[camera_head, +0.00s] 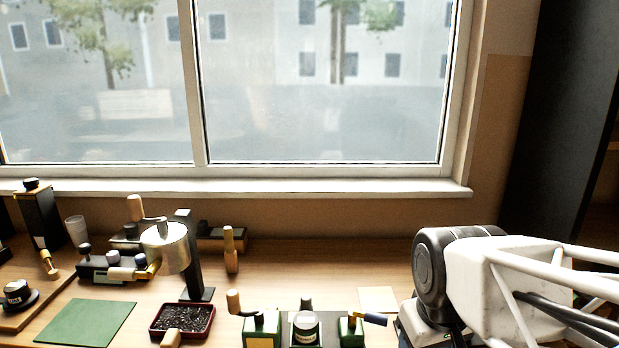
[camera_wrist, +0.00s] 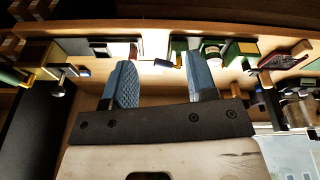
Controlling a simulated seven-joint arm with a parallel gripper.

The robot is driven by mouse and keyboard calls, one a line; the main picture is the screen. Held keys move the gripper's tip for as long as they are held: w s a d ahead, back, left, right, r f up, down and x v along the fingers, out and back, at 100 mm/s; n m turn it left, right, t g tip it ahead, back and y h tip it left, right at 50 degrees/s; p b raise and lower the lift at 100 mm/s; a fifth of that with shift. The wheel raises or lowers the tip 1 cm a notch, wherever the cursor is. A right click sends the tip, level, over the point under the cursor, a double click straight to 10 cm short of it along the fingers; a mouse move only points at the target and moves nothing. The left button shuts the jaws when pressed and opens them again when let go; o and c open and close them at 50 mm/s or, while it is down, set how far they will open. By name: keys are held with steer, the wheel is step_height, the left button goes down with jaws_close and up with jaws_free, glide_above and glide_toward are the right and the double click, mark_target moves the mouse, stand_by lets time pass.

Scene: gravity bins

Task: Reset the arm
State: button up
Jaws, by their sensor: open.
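My gripper (camera_wrist: 160,85) shows in the wrist view with its two blue ribbed fingers spread apart and nothing between them. Past the fingertips is the wooden table with several small objects on it. In the head view my white and dark arm comes in from the right edge over the right side of the table. The gripper itself is not visible in the head view.
A green mat (camera_head: 83,322), a dark red tray (camera_head: 183,319) of dark bits and a metal drum on a black stand (camera_head: 187,255) are at left. Green blocks (camera_head: 262,328) stand at front centre. A window sill (camera_head: 240,190) runs behind. Table between stand and arm is fairly clear.

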steer(key=s+m, duration=0.1)
steer(key=s+d+m, duration=0.1)
steer(key=s, duration=0.1)
steer(key=shift+s+f+m, duration=0.2)
steer(key=shift+m, duration=0.1)
steer(key=shift+w, duration=0.1)
steer(key=shift+c, duration=0.4)
stand_by(1.6)
steer(key=w+a+f+n+g, duration=0.1)
steer(key=w+a+n, duration=0.4)
steer(key=w+n, duration=0.4)
steer(key=w+a+n, duration=0.5)
steer(key=w+n, duration=0.2)
steer(key=w, duration=0.4)
steer(key=shift+w+a+f+n+g, duration=0.25)
steer(key=shift+w+a+f+n, duration=1.85)
steer(key=shift+w+a+n, duration=0.85)
steer(key=shift+w+a+f+n+g, duration=0.2)
steer(key=shift+w+a+f+n, duration=2.1)
steer(key=shift+a, duration=1.05)
steer(key=shift+w+a+f+n+g, duration=0.25)
steer(key=shift+w+a+f+n, duration=1.65)
steer(key=shift+w+a+n, duration=1.05)
